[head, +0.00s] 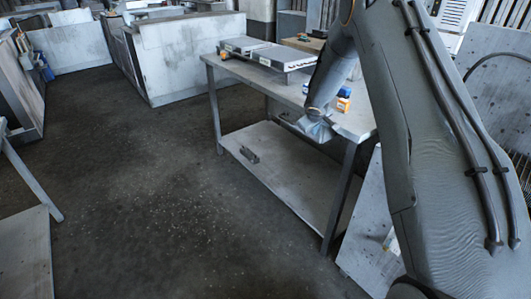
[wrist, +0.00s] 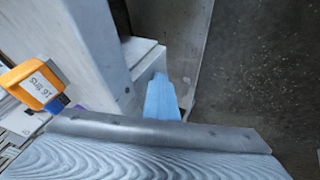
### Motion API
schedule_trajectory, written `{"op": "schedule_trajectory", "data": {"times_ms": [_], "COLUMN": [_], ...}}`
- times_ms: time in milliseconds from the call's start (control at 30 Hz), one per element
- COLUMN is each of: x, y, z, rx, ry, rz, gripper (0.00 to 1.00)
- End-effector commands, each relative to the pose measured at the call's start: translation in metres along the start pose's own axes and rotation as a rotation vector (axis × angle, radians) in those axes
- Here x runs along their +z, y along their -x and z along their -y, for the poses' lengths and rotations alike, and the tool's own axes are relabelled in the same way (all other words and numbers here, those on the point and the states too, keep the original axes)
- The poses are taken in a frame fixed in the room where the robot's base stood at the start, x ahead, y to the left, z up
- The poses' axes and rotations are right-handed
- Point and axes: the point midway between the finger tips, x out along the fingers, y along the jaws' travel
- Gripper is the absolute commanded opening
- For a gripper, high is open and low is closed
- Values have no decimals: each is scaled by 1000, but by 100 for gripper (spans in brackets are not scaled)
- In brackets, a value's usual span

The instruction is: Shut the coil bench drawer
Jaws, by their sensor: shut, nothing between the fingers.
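The coil bench (head: 222,70) is a grey metal bench right of centre in the head view, with a pale, broad panel or shelf (head: 290,175) low between its legs. A small dark handle-like piece (head: 249,155) shows at the left of that panel. I cannot clearly make out the drawer or how far it stands out. My gripper (head: 318,130) is at the bench's front edge, pointing down, shut and empty. In the wrist view its pale blue fingertips (wrist: 162,98) show beyond a grey bar (wrist: 160,132). I cannot tell whether they touch the bench.
Flat grey units (head: 285,56) lie on the bench top. An orange-and-white container (head: 343,99) stands near my gripper; an orange labelled item (wrist: 35,85) shows in the wrist view. The floor (head: 150,190) left of the bench is clear. Pale panels (head: 190,55) stand behind.

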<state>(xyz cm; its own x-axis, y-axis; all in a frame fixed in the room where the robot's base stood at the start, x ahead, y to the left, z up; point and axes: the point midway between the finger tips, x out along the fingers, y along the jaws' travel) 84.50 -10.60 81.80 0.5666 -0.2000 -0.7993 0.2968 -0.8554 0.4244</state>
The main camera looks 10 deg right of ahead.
Motion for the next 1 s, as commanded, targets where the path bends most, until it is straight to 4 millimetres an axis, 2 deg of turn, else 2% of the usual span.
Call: {"op": "schedule_trajectory", "data": {"times_ms": [467, 633, 933, 1000], "x": [6, 4, -1, -2], "y": [-1, 1, 11, 26], "z": [-10, -1, 28, 27], "rx": [12, 11, 5, 6], "ry": [-12, -12, -8, -10], "rz": [6, 6, 1, 0], "gripper": [0, 0, 0, 0]}}
